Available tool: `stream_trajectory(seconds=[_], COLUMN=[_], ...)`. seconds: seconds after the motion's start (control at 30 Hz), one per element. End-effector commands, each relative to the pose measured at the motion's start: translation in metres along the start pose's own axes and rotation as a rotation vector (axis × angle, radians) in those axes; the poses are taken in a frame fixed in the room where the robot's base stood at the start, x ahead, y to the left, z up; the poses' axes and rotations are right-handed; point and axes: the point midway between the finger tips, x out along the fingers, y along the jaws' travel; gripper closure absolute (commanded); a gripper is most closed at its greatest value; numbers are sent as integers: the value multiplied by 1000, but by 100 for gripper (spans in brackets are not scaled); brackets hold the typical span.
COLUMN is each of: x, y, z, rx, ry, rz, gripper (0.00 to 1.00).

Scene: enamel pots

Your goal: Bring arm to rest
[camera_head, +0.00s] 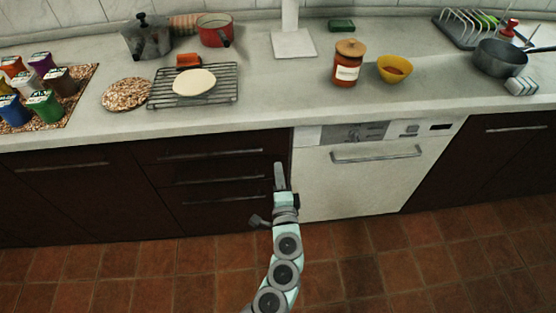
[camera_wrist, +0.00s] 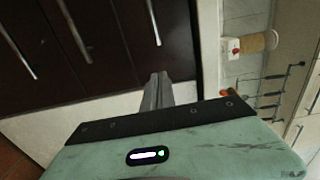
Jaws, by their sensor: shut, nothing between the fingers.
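My gripper (camera_head: 279,176) is in front of the dark drawer fronts, near the left edge of the white dishwasher, below the countertop. Its two fingers are together with nothing between them. In the wrist view the closed fingers (camera_wrist: 158,90) point toward the dark drawers, apart from any object. My arm (camera_head: 284,272) reaches up from the bottom of the head view over the tiled floor.
The countertop (camera_head: 290,95) carries a wire rack (camera_head: 222,97) with a pale round on it, a red pot (camera_head: 215,31), a jar (camera_head: 347,62), a yellow bowl (camera_head: 394,69) and a dark pan (camera_head: 499,58). Drawers (camera_head: 212,153) and dishwasher (camera_head: 368,178) are shut. The floor (camera_head: 400,255) is clear.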

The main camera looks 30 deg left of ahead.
Motion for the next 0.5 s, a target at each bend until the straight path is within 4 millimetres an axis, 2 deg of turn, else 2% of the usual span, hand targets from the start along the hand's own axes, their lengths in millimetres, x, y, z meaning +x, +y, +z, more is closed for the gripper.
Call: stream_trajectory(seconds=[0.03, 0.2, 0.5], x=[-11, -37, -54], y=[-1, 0, 0], z=[0, -1, -1], rx=[1, 1, -2], ry=[2, 4, 1], rz=[2, 1, -1], gripper=[100, 100, 100])
